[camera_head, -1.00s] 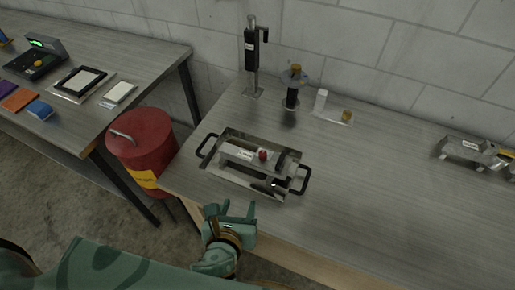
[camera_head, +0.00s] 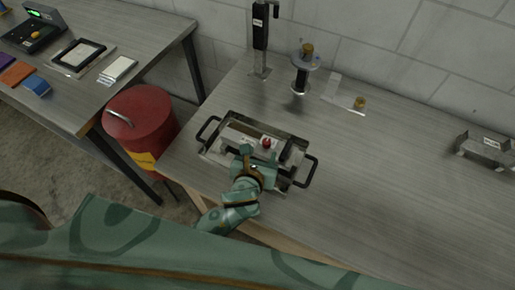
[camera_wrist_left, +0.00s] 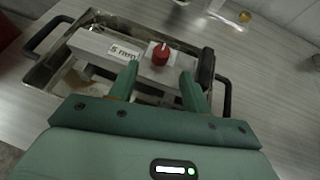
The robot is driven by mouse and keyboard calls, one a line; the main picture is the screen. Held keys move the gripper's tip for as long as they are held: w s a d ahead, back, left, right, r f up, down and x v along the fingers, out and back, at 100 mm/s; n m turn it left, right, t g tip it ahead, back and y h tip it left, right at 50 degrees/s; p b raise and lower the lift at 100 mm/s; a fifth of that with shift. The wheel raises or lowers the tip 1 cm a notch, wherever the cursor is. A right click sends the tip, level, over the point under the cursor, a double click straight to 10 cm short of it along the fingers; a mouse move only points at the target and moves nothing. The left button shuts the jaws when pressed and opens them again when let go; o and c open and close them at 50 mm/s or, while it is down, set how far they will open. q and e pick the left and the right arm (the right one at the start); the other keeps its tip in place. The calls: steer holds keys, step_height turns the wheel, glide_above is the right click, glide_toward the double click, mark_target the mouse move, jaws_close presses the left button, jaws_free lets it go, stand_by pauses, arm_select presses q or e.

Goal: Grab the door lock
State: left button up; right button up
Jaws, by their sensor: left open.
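The door lock seems to be the silvery block (camera_head: 236,138) with a red knob (camera_head: 267,142), lying in a metal tray (camera_head: 277,128) with black handles. In the left wrist view the block (camera_wrist_left: 92,43) carries a white label with print, and the red knob (camera_wrist_left: 161,54) stands near its right end. My left gripper (camera_head: 260,160) is over the near side of the tray, open and empty. In the wrist view its two fingertips (camera_wrist_left: 160,74) point at the knob, one on either side of its line, just short of it. Whether they touch the block cannot be told.
A black upright stand (camera_head: 261,35) and a spool-like post (camera_head: 301,72) are at the wall. A metal bracket (camera_head: 485,148) lies at the right. A red bin (camera_head: 142,118) stands between the tables. The table right of the tray is clear.

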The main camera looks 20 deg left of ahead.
mark_target(266, 145)
arm_select(q)
steer(key=b+x, duration=0.1)
steer(key=x, duration=0.4)
steer(key=shift+r, duration=0.15)
steer(key=shift+s+r, duration=0.1)
steer(key=shift+c, duration=0.9)
jaws_close()
